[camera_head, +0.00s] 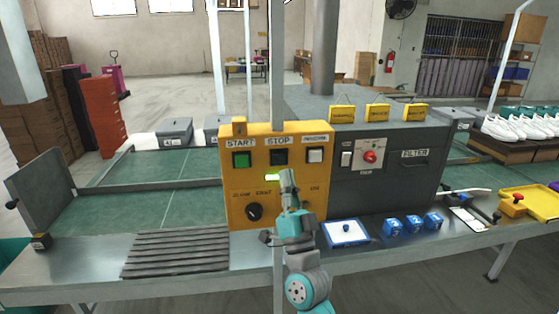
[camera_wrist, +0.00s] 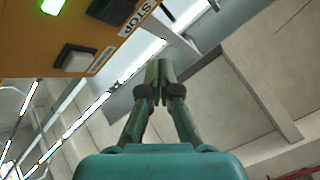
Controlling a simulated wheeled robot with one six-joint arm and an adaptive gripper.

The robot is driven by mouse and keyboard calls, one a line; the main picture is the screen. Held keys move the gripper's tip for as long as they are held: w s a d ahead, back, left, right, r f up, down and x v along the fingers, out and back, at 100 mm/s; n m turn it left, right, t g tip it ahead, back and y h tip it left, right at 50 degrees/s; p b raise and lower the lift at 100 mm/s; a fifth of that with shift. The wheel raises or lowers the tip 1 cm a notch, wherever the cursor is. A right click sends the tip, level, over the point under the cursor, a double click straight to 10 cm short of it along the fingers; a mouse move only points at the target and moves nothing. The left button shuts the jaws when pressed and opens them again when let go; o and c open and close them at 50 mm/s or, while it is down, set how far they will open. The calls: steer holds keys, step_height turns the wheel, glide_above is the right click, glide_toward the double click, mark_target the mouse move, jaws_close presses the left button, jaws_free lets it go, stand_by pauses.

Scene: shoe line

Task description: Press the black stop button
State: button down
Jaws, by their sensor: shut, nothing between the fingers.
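The black stop button (camera_head: 279,157) sits under the STOP label on the upper middle of the yellow control box (camera_head: 236,205). It also shows at the top edge of the wrist view (camera_wrist: 112,9), partly cut off. My gripper (camera_head: 288,176) is in front of the box, its tips just below and slightly right of the black button in the head view. In the wrist view my gripper (camera_wrist: 158,72) is shut and empty, apart from the panel, which lies to the upper left. No contact with the button shows.
A green start button (camera_head: 242,160) and a white button (camera_head: 315,155) flank the black one. A lit green lamp (camera_head: 272,178) and a black knob (camera_head: 254,212) are below. A dark filter box (camera_head: 390,190) adjoins on the right, with blue items (camera_head: 393,226) in front.

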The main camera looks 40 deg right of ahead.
mark_target(280, 155)
steer(key=shift+w+d, duration=0.8)
steer(key=shift+w, duration=0.35)
steer(key=shift+w+d, duration=0.75)
steer(key=shift+w, duration=0.35)
steer(key=shift+w+d, duration=0.1)
steer(key=shift+w, duration=0.05)
steer(key=shift+w+d, duration=0.1)
steer(key=shift+w, duration=0.1)
steer(key=shift+w+d, duration=0.35)
steer(key=shift+w, duration=0.1)
stand_by(0.8)
stand_by(0.3)
steer(key=shift+s+a, duration=0.55)
steer(key=shift+s, duration=0.3)
steer(key=shift+s+a, duration=0.7)
steer(key=shift+s, duration=0.35)
steer(key=shift+s+a, duration=0.7)
steer(key=shift+s, duration=0.3)
